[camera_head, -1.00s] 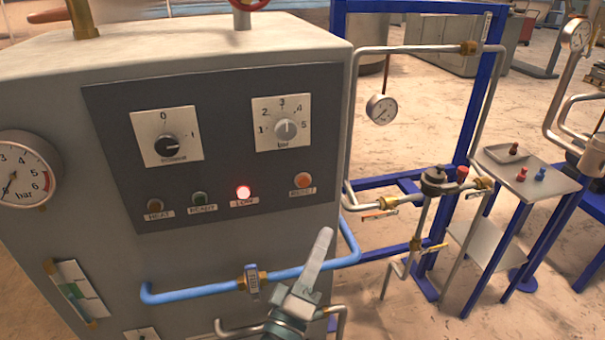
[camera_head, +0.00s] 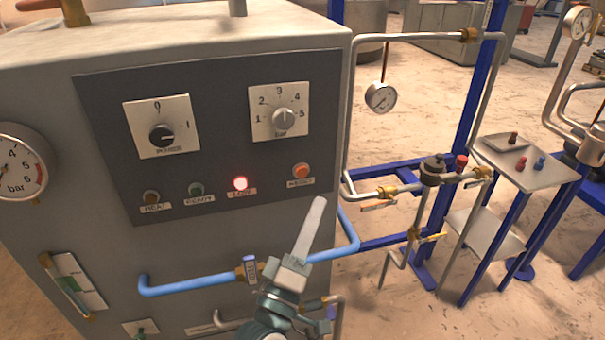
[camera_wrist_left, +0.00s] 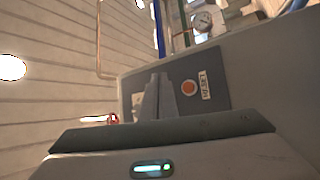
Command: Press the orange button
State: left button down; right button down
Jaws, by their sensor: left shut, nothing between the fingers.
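The orange button (camera_head: 301,170) is a round button at the lower right of the dark control panel, above a small white label. It also shows in the left wrist view (camera_wrist_left: 188,88), just right of the fingers. My left gripper (camera_head: 318,204) is shut and empty. Its fingertips point up and sit below and slightly right of the button in the head view, with a visible gap in the picture. The shut fingers also show in the left wrist view (camera_wrist_left: 155,80). My right gripper is not in view.
A lit red lamp (camera_head: 240,184), a green button (camera_head: 196,189) and a brown one (camera_head: 151,197) share the button's row. Two dials sit above. A blue pipe (camera_head: 200,284) crosses below the panel, near my gripper. A blue frame with pipes (camera_head: 400,191) stands to the right.

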aim_at(302, 172)
pick_arm(q)
jog(key=w+a+b, duration=0.1)
jog(key=w+a, duration=0.1)
jog(key=w, duration=0.5)
jog(key=shift+a, duration=0.15)
dwell(0.6)
jog(key=shift+w, duration=0.15)
dwell(1.3)
jog(key=shift+w+a, duration=0.15)
jog(key=shift+w, duration=0.15)
jog(key=shift+w+a, duration=0.15)
jog(key=shift+w, duration=0.3)
dwell(0.9)
jog(key=shift+s, duration=0.2)
jog(key=shift+s+d+p, duration=0.25)
jog(key=shift+s+p, duration=0.2)
jog(key=shift+s, duration=0.2)
dwell(0.3)
